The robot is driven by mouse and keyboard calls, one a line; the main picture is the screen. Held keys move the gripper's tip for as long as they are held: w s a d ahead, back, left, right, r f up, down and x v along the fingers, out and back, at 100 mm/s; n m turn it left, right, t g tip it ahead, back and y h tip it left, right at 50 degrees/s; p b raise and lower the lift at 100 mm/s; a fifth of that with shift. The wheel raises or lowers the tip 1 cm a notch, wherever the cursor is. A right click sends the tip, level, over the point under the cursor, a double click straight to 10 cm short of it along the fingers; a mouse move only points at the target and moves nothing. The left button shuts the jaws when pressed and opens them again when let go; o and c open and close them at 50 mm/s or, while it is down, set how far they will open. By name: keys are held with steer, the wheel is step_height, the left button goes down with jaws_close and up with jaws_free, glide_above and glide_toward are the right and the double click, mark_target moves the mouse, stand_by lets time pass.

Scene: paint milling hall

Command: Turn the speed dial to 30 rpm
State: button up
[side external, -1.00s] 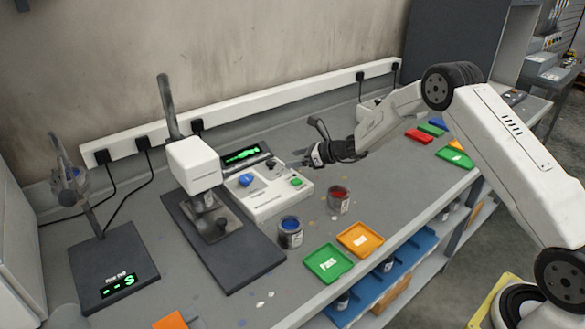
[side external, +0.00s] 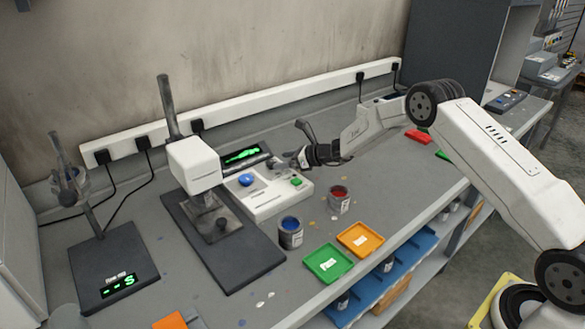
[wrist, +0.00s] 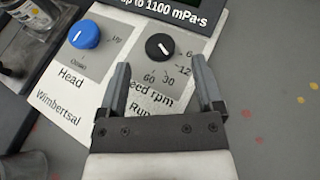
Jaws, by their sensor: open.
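The speed dial (wrist: 159,46) is a small black knob on the white control box (side external: 262,207). In the wrist view, marks 6, 12, 30 and 60 curve around its right and lower side. A short white line slants down to the right on it; I cannot tell exactly which mark it meets. My gripper (wrist: 159,66) is open, with one finger on each side of the dial's lower area and the fingertips just short of the knob.
A blue knob (wrist: 84,34) marked Head sits left of the dial. A green-lit display (side external: 243,155) stands behind. A stirrer stand (side external: 195,165) is left of the box.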

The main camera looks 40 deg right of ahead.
mark_target(271, 162)
steer(key=shift+x, duration=1.6)
jaws_close()
steer(key=shift+a+r+m+t+h, duration=0.15)
steer(key=shift+m+t+h, duration=0.3)
steer(key=shift+m+h, duration=0.6)
steer(key=shift+a+r+m+t+h, duration=0.15)
steer(key=shift+m+t+h, duration=0.3)
steer(key=shift+m+h, duration=0.55)
steer(key=shift+c, duration=1.4)
jaws_free()
steer(key=shift+o, duration=1.4)
steer(key=shift+s+f, duration=0.1)
steer(key=shift+f, duration=0.1)
